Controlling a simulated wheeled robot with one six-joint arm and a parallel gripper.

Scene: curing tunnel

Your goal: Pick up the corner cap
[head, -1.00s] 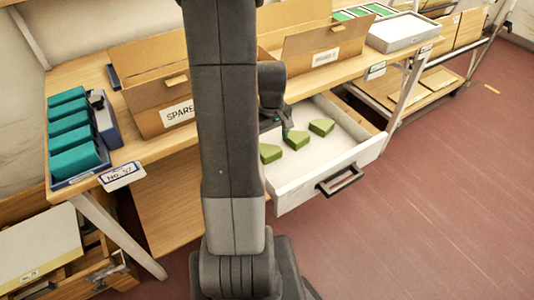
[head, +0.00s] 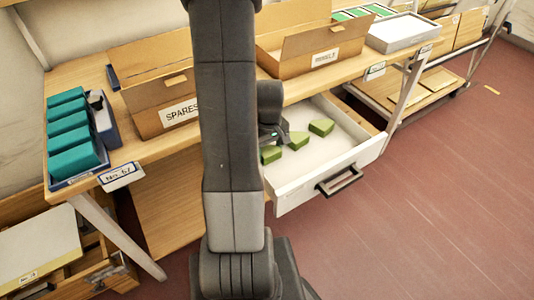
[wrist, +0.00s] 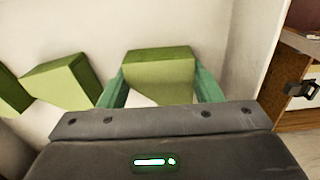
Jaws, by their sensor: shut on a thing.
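A green corner cap (wrist: 160,68) is between the two green fingers of my gripper (wrist: 160,88) in the wrist view, with a finger against each side. My gripper is shut on it. In the head view my gripper (head: 269,140) is low in the open drawer, at the leftmost cap (head: 270,155). Whether the held cap touches the drawer floor, I cannot tell. Two more green caps, a middle one (head: 298,140) and a right one (head: 321,127), lie on the drawer floor. In the wrist view they show to the left, one nearer (wrist: 66,82) and one at the edge (wrist: 11,94).
The white drawer (head: 335,166) is pulled out below the wooden bench, its walls close around the caps. On the bench stand a SPARES box (head: 160,122), another cardboard box (head: 325,62), a blue holder with teal blocks (head: 110,130) and a grey tray (head: 404,32).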

